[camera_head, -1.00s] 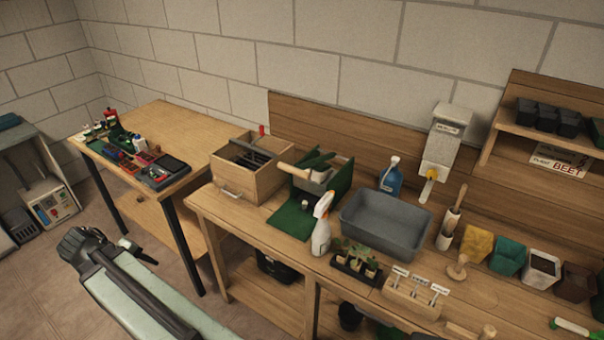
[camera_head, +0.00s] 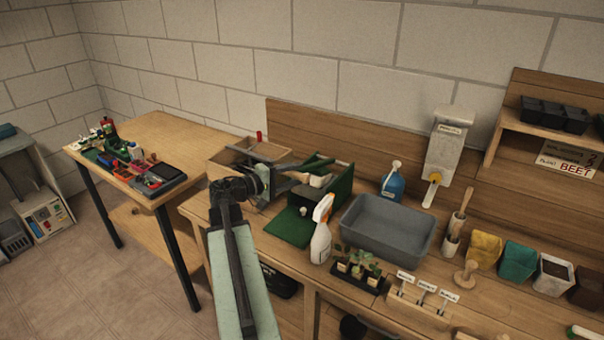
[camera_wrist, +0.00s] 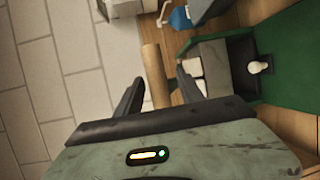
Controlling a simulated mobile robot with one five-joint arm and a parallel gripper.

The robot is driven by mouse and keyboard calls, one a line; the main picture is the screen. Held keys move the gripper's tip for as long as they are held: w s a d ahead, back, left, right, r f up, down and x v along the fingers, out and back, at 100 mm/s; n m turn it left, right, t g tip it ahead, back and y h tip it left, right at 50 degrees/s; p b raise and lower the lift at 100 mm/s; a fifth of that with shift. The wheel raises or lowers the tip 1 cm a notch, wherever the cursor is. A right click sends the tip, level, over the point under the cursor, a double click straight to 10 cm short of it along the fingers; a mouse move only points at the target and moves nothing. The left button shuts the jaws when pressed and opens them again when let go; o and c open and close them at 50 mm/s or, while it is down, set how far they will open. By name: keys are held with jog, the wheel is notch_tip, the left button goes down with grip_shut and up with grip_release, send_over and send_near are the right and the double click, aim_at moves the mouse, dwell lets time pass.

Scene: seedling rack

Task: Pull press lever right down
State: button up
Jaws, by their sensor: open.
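The green press (camera_head: 338,192) stands on the bench, with a green lever arm (camera_head: 319,163) reaching up to the left. In the wrist view, the lever's pale wooden handle (camera_wrist: 154,73) lies between the two dark fingers of my open gripper (camera_wrist: 158,88), with gaps on both sides. The fingers do not visibly grip it. The press's green wall and floor (camera_wrist: 290,55) also show at the right of the wrist view, beside pale blocks.
A wooden box (camera_head: 227,160) stands just behind and left of my gripper. A white spray bottle (camera_head: 321,236) and a grey tub (camera_head: 388,228) stand right of the press. A blue bottle (camera_head: 391,181) is behind the tub. A seedling tray (camera_head: 370,281) is in front.

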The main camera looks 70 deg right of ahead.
jog(key=shift+x, duration=1.35)
grip_shut()
dwell(0.3)
